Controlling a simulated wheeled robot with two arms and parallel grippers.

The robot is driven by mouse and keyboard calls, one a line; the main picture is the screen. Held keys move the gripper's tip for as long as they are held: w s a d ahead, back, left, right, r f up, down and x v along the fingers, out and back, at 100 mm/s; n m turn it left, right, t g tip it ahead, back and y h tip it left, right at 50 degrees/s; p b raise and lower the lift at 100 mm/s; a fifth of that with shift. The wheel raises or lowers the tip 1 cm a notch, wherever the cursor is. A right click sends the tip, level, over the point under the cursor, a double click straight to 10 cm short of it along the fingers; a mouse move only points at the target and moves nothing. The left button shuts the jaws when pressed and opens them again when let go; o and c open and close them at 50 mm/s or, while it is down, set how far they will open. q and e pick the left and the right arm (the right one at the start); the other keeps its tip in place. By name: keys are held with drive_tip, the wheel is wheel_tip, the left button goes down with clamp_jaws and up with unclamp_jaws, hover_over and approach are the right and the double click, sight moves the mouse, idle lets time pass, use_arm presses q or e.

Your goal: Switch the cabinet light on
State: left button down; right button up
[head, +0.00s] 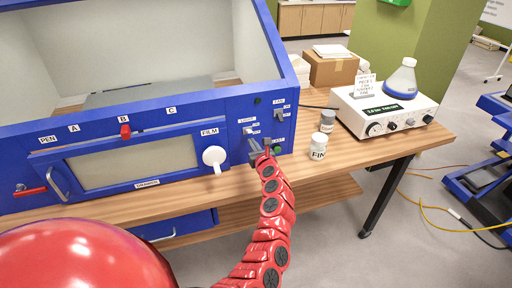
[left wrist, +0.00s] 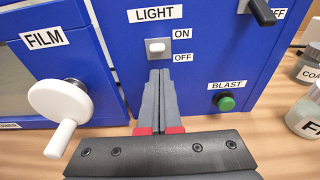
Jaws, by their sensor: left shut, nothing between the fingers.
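The light switch is a white nub (left wrist: 157,47) on a small grey plate on the blue cabinet front (head: 225,122). The LIGHT label (left wrist: 155,13) is above it, with ON and OFF labels to its right. My left gripper (head: 256,152) is shut and empty. In the left wrist view its fingertips (left wrist: 160,72) are just below the nub, overlapping the plate's lower edge; I cannot tell whether they touch it. The nub shows near the plate's middle; its on or off position is unclear. My right gripper is not in view.
A green BLAST button (left wrist: 226,102) is at the lower right of the switch. A white FILM crank (head: 214,157) is to the left. Another dark switch (left wrist: 262,12) is at the upper right. Jars (head: 319,146) and a white instrument (head: 384,108) stand on the table at right.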

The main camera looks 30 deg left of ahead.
use_arm(q)
wheel_tip(320, 180, down, 4)
drive_tip(key=d+b, duration=0.1)
drive_tip(key=b, duration=0.2)
drive_tip(key=s+d+r, duration=0.5)
drive_tip(key=r, duration=0.3)
drive_tip(key=shift+s+d, duration=0.1)
drive_tip(key=shift+d, duration=0.05)
